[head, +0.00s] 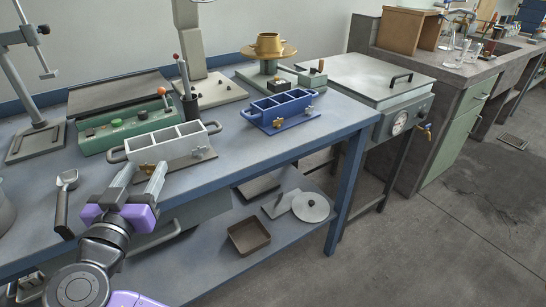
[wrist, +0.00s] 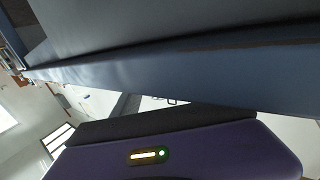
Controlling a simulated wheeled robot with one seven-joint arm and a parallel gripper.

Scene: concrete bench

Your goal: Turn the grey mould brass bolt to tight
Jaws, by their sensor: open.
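The grey mould (head: 172,147), an open three-part box with end handles, sits on a brown base plate near the bench's front edge in the head view. A brass bolt (head: 146,170) shows low on its front left. A second, paler fitting (head: 200,152) shows at its front right. My gripper (head: 145,173) is open and empty, its two grey fingers apart in front of the mould's left part. In the picture the brass bolt lies between the fingertips; I cannot tell whether they touch it. The wrist view shows neither mould nor bolt.
A blue mould (head: 282,106) with brass fittings stands to the right. A green control box (head: 125,128) with levers is behind. A dark-handled tool (head: 64,198) lies left of my gripper. The blue bench edge (wrist: 170,70) fills much of the wrist view. Bare bench lies between the moulds.

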